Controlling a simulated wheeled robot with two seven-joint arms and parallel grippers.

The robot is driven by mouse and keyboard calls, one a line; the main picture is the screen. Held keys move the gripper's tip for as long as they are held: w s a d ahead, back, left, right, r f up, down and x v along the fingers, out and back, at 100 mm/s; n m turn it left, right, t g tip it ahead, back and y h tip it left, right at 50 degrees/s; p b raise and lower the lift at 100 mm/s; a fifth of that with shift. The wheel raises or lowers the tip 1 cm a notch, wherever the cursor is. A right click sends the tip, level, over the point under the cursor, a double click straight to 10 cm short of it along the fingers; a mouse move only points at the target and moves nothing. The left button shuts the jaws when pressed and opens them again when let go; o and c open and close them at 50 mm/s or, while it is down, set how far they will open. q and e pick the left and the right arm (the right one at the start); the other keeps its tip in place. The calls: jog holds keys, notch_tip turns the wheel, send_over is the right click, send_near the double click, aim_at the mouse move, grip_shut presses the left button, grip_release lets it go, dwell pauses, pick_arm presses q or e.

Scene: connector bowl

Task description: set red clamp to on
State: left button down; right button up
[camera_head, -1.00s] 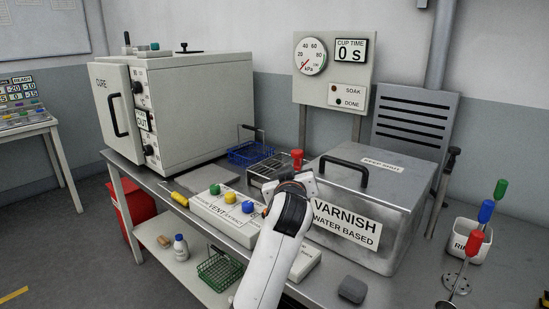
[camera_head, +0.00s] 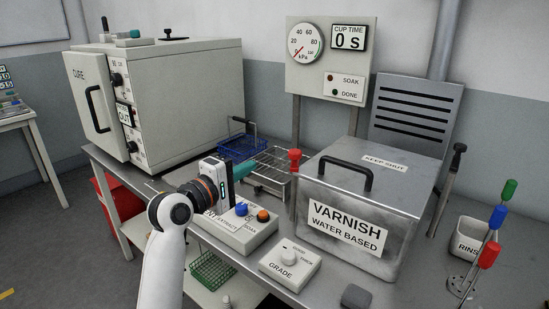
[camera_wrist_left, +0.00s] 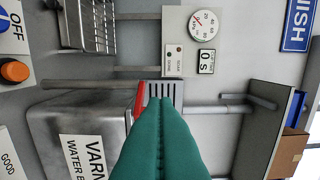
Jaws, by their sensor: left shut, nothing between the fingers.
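The red clamp (camera_head: 294,160) stands upright at the left side of the metal varnish tank (camera_head: 345,200), beside the wire rack. In the left wrist view the clamp (camera_wrist_left: 139,100) shows as a red strip, partly hidden behind my fingertips. My left gripper (camera_head: 246,168) has teal fingers, which are shut and empty, pointing right towards the clamp. In the head view a gap shows between the fingertips and the clamp. The left wrist view shows the closed fingers (camera_wrist_left: 162,104) in front of the tank's edge. My right gripper is not in view.
A button box (camera_head: 243,236) lies under my left gripper and a GRADE box (camera_head: 290,265) in front of the tank. A blue basket (camera_head: 238,148) and wire rack (camera_head: 268,165) stand behind. The gauge panel (camera_head: 330,60) rises at the back. The rinse cup (camera_head: 470,238) is at right.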

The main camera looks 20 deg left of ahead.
aim_at(295, 155)
pick_arm(q)
jog(key=w+d, duration=0.5)
jog(key=w, duration=0.1)
jog(key=shift+w+d+p, duration=0.15)
jog(key=shift+w+p, duration=0.2)
jog(key=shift+p, duration=0.05)
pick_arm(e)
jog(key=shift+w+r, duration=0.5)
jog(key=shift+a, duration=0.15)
